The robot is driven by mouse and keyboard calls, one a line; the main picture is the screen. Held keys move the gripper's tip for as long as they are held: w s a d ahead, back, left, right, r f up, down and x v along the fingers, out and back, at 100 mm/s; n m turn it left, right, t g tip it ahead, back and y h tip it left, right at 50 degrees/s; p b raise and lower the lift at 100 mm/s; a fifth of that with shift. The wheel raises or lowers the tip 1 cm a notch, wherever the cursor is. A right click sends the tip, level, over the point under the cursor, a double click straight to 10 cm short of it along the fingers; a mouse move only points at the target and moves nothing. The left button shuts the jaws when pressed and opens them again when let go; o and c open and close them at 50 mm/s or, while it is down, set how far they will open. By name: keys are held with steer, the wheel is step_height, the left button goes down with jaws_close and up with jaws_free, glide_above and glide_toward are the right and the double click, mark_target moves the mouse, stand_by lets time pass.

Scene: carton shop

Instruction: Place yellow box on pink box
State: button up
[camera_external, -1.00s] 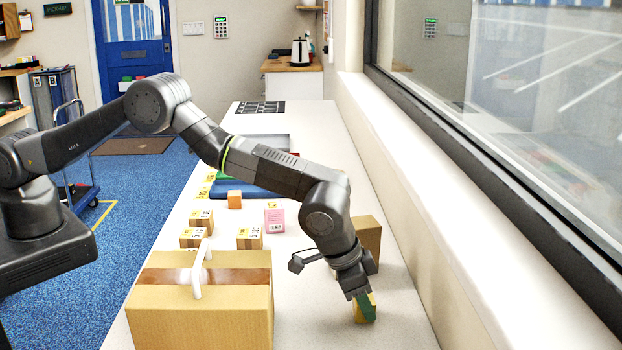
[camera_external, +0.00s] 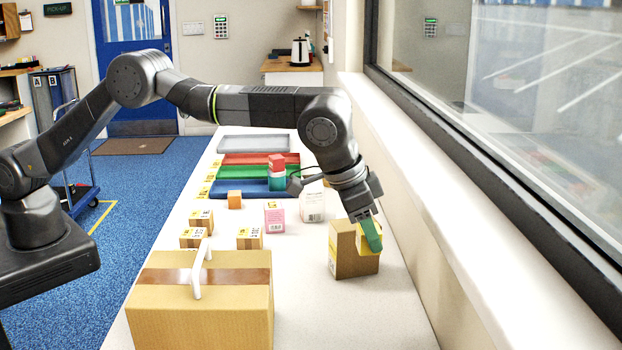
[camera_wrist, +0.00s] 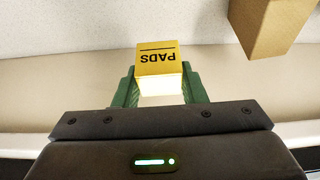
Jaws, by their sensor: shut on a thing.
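My gripper (camera_external: 371,235) has green fingers and is shut on the yellow box (camera_external: 361,241), held up off the counter at the brown carton on the right. In the wrist view the yellow box (camera_wrist: 157,57) sits between both fingers, with its PADS label upside down. The fingers partly hide it in the external view. The pink box (camera_external: 274,218) stands upright on the counter, left of my gripper and apart from it. Its top is bare.
Small cartons (camera_external: 249,239) and a large handled carton (camera_external: 200,310) stand left and in front. Coloured trays (camera_external: 250,172) lie behind. The window wall bounds the right.

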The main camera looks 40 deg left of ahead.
step_height(320, 180, up, 7)
steer(key=shift+r, duration=0.15)
steer(key=w+a+b, duration=0.3)
steer(key=w+a, duration=0.6)
steer(key=a, duration=0.4)
steer(key=b, duration=0.5)
glide_above(281, 205)
steer(key=s+a, duration=0.1)
steer(key=shift+m, duration=0.3)
steer(key=f, duration=1)
steer(key=shift+a+f, duration=0.2)
steer(key=shift+f, duration=2.55)
steer(key=o, duration=0.9)
steer(key=shift+o, duration=0.2)
steer(key=shift+r, duration=0.1)
